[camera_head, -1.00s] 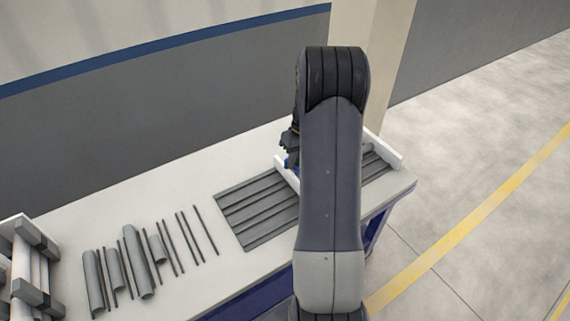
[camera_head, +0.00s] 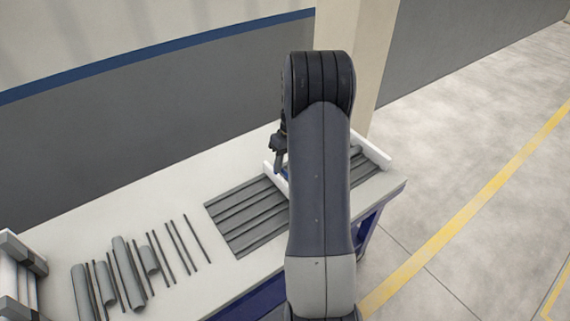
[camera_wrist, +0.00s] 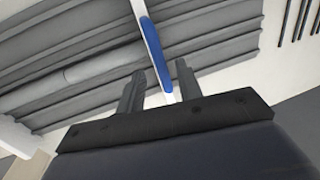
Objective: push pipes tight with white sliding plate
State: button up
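The white sliding plate (camera_head: 268,172) stands across the grey grooved pipe bed, mostly hidden behind my arm in the head view. In the wrist view the plate (camera_wrist: 138,8) has a blue strip or handle (camera_wrist: 155,52) on its side. My gripper (camera_wrist: 160,82) is open, with the end of the plate between its two dark fingers. A gap shows beside the plate, so it does not look clamped. Grey pipes (camera_head: 240,217) lie side by side in the bed to the left of the plate. More pipes (camera_head: 362,168) lie on its right. In the head view my gripper (camera_head: 279,160) is partly hidden.
A white end wall (camera_head: 372,151) closes the bed on the right. Several loose pipes and thin rods (camera_head: 128,270) lie on the white table (camera_head: 170,202) at the left. A rack (camera_head: 20,270) stands at the far left edge. A grey wall rises behind the table.

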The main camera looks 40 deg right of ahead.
notch_tip(320, 180, up, 10)
jog(key=d, duration=0.2)
jog(key=shift+f, duration=0.2)
jog(key=f, duration=0.3)
jog(key=a+f, duration=0.1)
jog(key=f, duration=0.3)
jog(key=a+f, duration=0.1)
jog(key=f, duration=0.2)
jog(key=shift+a+f, duration=0.1)
jog(key=shift+f, duration=0.2)
jog(key=shift+a, duration=0.45)
jog(key=shift+a, duration=0.1)
